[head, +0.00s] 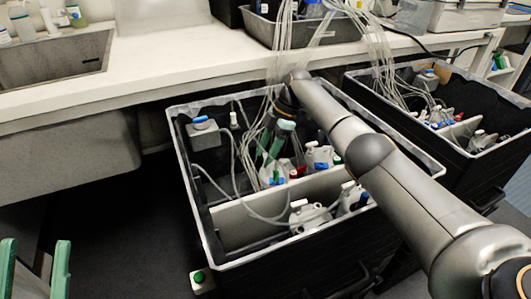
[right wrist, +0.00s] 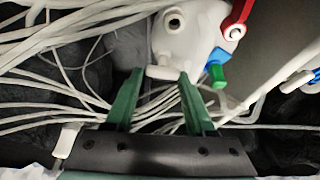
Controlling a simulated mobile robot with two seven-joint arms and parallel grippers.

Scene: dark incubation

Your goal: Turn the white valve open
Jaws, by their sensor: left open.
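The white valve handle (right wrist: 164,72) shows in the right wrist view, a short bar on a white body (right wrist: 188,35) that also carries red, blue and green handles. My right gripper (right wrist: 160,80) has its two green fingers apart, one tip at each side of the white handle; I cannot tell whether they touch it. In the head view my right gripper (head: 275,142) reaches down into the middle black bin (head: 215,238), and I cannot make out this white handle there. My left gripper (head: 35,268) is open and empty at the lower left, outside the bin.
White tubes (right wrist: 60,70) run across the bin and around my right fingers. Other valve bodies (head: 310,217) stand in the bin near a light divider (head: 240,222). A second black bin (head: 490,165) is at right. The white bench (head: 150,60) overhangs the bin's back.

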